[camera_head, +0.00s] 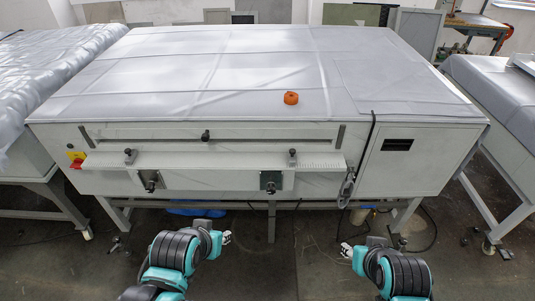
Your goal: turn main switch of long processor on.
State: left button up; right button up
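The long processor (420,163) is a wide white machine with a grey cover on top, standing in front of me. A red and yellow switch (76,160) sits at the far left of its front face; its exact knob position is too small to tell. My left gripper (227,238) is low in front of the machine, well right of the switch and below it. My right gripper (345,249) is low, further right. Both are apart from the machine and appear to hold nothing. Their fingers are too small to tell open from shut.
A ledge with knobs (215,160) juts from the front. A black cable (360,155) hangs at the right. Covered tables stand left (60,70) and right (500,90). The floor in front (270,270) is clear.

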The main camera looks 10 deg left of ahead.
aim_at(78, 162)
jog(key=u, duration=1.8)
jog(key=i+l+z, duration=0.15)
jog(key=i, duration=0.3)
jog(key=i+l+z, duration=0.15)
jog(key=i, duration=0.35)
